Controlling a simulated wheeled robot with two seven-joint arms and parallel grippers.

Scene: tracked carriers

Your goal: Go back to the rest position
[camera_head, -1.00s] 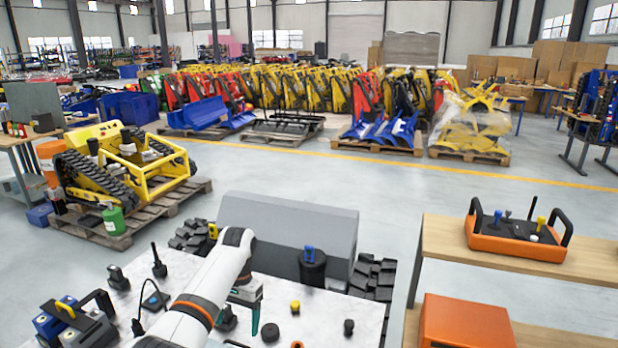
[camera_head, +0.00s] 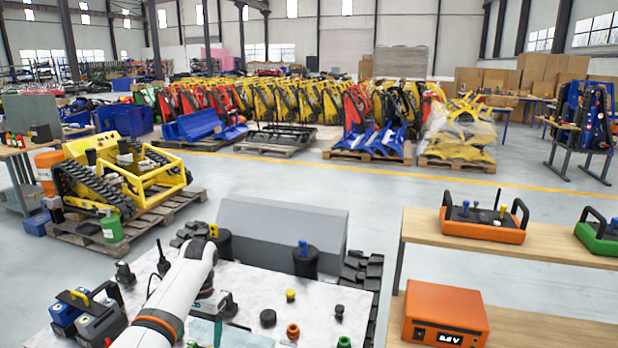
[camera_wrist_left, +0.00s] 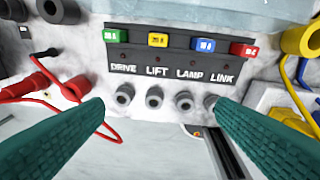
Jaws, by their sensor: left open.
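My left arm comes in from the bottom left of the head view, and its gripper (camera_head: 212,318) hangs over the white worktop, partly hidden by the arm. In the left wrist view its two teal fingers (camera_wrist_left: 158,108) are spread apart with nothing between them. Beyond them is a dark panel (camera_wrist_left: 180,70) labelled DRIVE, LIFT, LAMP and LINK, with green, yellow, blue and red tags. A row of grey round sockets (camera_wrist_left: 154,98) lies below the labels; the right finger partly covers the rightmost one. My right gripper is in neither view.
The white worktop (camera_head: 255,285) carries small knobs and a yellow-topped, blue-and-grey device (camera_head: 88,315). A grey box (camera_head: 280,235) stands behind. At right, a wooden bench (camera_head: 520,245) holds an orange controller (camera_head: 484,222); an orange meter (camera_head: 445,312) sits lower. A red lead (camera_wrist_left: 45,92) lies by the left finger.

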